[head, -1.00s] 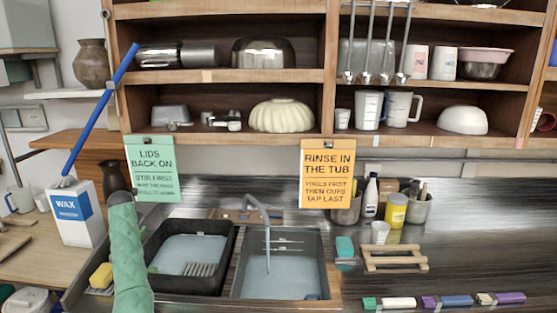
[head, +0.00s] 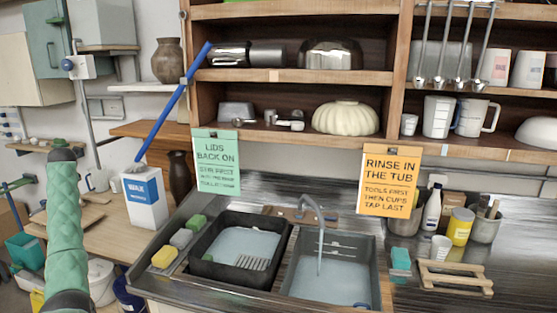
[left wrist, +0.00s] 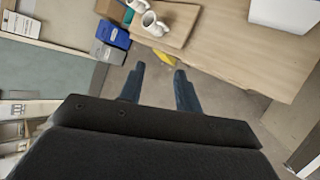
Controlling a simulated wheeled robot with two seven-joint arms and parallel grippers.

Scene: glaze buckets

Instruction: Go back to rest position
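My left gripper (left wrist: 158,78) shows in the left wrist view with its two dark blue fingers apart and nothing between them. Floor shows between and below the fingers, beside the wooden table's edge. In the head view only my left arm in its green quilted sleeve shows at the left, standing upright; its gripper cannot be made out there. My right gripper is in neither view. The task names no object.
In the head view, a black tub (head: 202,262) and a grey sink (head: 365,262) sit in the metal counter. A wax box (head: 145,200) stands on the wooden table left of them. In the left wrist view, white mugs (left wrist: 153,25) stand on a board near a blue bin (left wrist: 113,35).

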